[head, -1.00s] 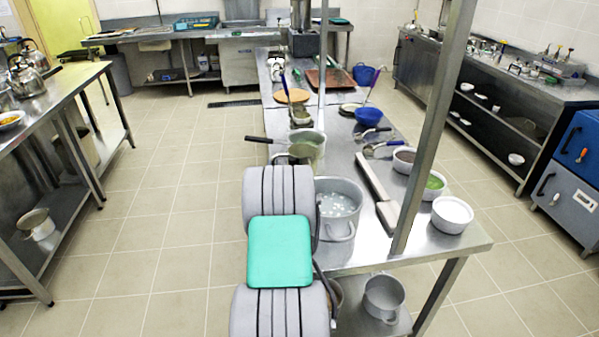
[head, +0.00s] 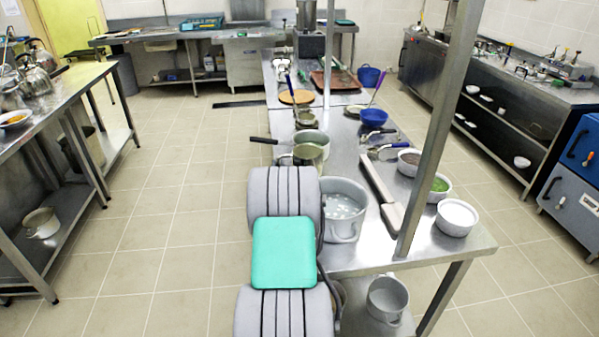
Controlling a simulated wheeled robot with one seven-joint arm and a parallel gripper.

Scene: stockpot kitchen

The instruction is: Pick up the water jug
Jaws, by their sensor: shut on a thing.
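My arm rises in the foreground of the head view, and its grey links with a turquoise cover hide its far end. My gripper cannot be made out. Just beyond the top of the arm, a small olive-grey metal vessel (head: 309,154) shows its upper part. It stands in front of a saucepan (head: 314,138) with a long dark handle. The arm hides its lower part. I cannot tell whether this vessel is the water jug, or whether it is held or standing on the steel table (head: 345,150).
A large pot (head: 343,228) with pale contents is right of my arm. Several bowls, including a white bowl (head: 457,217), stand near the table's right edge. A steel post (head: 436,130) rises there. A left counter (head: 75,88) holds kettles (head: 34,70). The floor between is clear.

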